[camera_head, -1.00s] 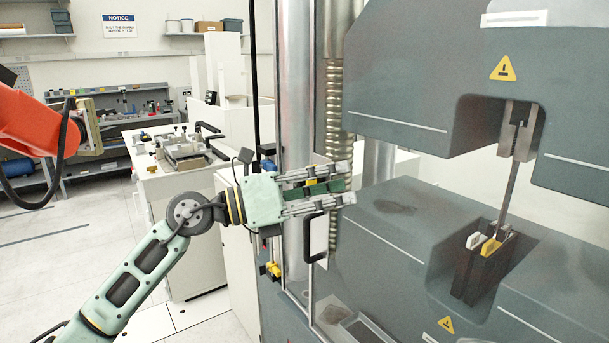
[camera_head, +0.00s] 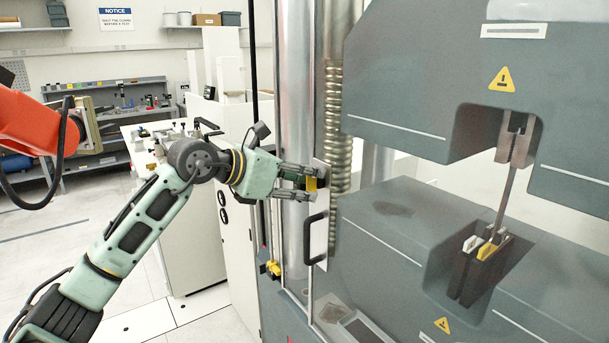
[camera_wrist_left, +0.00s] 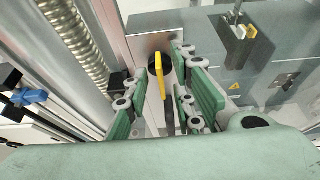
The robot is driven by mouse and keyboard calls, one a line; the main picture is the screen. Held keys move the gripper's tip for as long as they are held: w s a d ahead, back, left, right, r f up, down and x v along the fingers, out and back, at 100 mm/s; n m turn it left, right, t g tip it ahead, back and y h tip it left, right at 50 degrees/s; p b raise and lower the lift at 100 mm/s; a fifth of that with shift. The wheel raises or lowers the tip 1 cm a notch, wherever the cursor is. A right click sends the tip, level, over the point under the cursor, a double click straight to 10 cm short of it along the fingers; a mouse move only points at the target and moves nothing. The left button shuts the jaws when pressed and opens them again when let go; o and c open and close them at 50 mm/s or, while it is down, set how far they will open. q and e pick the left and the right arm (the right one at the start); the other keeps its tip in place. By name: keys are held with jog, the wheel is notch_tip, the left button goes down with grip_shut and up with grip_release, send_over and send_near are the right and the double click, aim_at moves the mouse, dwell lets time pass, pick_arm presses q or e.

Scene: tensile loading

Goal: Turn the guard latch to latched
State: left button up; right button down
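The guard latch shows as a yellow handle (camera_head: 311,184) on a pale plate on the guard's frame, beside the ribbed column. In the left wrist view the yellow handle (camera_wrist_left: 159,72) stands roughly upright in the picture, with a dark round part by it. My left gripper (camera_head: 306,185) is at the latch, its green-padded fingers apart. In the left wrist view the fingers (camera_wrist_left: 166,90) lie on either side of the yellow handle, with gaps visible. I cannot tell whether any pad touches it. My right gripper is not in view.
A black guard handle (camera_head: 314,238) is just below my gripper. The ribbed column (camera_head: 338,130) and smooth steel column (camera_head: 296,90) stand close behind. The grey testing machine (camera_head: 400,225) fills the right. An orange robot arm (camera_head: 35,122) is at far left.

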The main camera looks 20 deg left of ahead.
pick_arm(q)
jog(key=shift+w+d, duration=0.1)
jog(key=shift+f, duration=0.1)
jog(key=shift+c, duration=0.5)
grip_shut()
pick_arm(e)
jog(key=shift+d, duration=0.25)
